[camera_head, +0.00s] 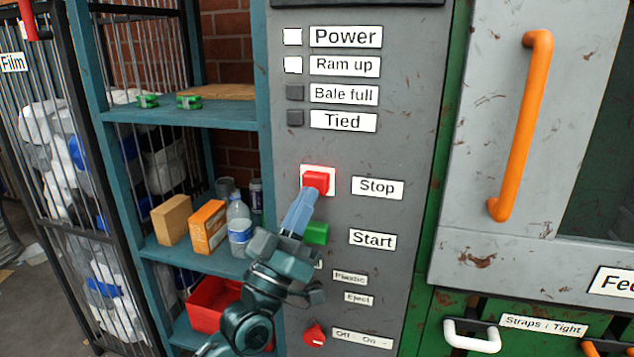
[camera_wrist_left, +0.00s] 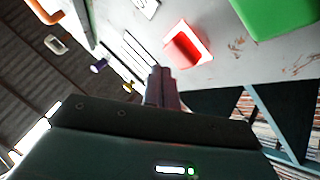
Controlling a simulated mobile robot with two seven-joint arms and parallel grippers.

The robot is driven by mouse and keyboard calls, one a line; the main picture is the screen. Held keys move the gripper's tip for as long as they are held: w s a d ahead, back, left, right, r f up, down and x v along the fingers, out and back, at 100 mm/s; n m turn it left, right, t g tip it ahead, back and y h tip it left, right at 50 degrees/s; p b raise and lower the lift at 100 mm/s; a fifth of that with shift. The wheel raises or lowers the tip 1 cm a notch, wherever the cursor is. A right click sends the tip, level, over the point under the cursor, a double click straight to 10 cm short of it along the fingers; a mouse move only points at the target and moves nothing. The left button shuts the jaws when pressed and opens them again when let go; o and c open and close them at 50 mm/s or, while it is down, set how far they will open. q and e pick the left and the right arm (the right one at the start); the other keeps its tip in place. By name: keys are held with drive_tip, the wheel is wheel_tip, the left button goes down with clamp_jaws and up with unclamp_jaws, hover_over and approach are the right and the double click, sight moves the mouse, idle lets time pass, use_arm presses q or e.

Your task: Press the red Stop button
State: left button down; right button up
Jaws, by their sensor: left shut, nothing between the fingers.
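The red Stop button (camera_head: 316,181) stands out from a white square plate on the grey control panel (camera_head: 400,90), left of the label "Stop". My left gripper (camera_head: 301,208) is shut and empty, with its fingertips just below the button in the head view. I cannot tell from there whether they touch it. In the left wrist view the red button (camera_wrist_left: 183,47) lies ahead and slightly right of the shut fingers (camera_wrist_left: 163,84), with a gap in the picture between them. My right gripper is not in view.
The green Start button (camera_head: 317,233) is directly below, close beside my left fingers. A red rotary knob (camera_head: 314,334) sits lower. A blue shelf (camera_head: 225,115) with boxes and a bottle (camera_head: 239,225) stands left. An orange handle (camera_head: 522,125) is on the right.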

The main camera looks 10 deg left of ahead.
use_arm(q)
drive_tip(key=s+p, duration=0.2)
drive_tip(key=s, duration=0.4)
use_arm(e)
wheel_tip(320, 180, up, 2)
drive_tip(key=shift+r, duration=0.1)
use_arm(q)
drive_tip(key=shift+a, duration=0.1)
drive_tip(key=s+d+f+m+g+y+p, duration=0.15)
drive_tip(key=f+g, duration=0.25)
drive_tip(key=f, duration=0.6)
drive_tip(key=s+d+f+m+g+y, duration=0.15)
drive_tip(key=f+g, duration=0.25)
drive_tip(key=f, duration=0.6)
drive_tip(key=s+a+f+g+y, duration=0.2)
drive_tip(key=s+f+g, duration=0.4)
drive_tip(key=s+f, duration=0.6)
wheel_tip(320, 180, down, 4)
drive_tip(key=shift+s+a+r+y, duration=0.2)
drive_tip(key=shift+a+y, duration=0.1)
drive_tip(key=shift+a, duration=0.2)
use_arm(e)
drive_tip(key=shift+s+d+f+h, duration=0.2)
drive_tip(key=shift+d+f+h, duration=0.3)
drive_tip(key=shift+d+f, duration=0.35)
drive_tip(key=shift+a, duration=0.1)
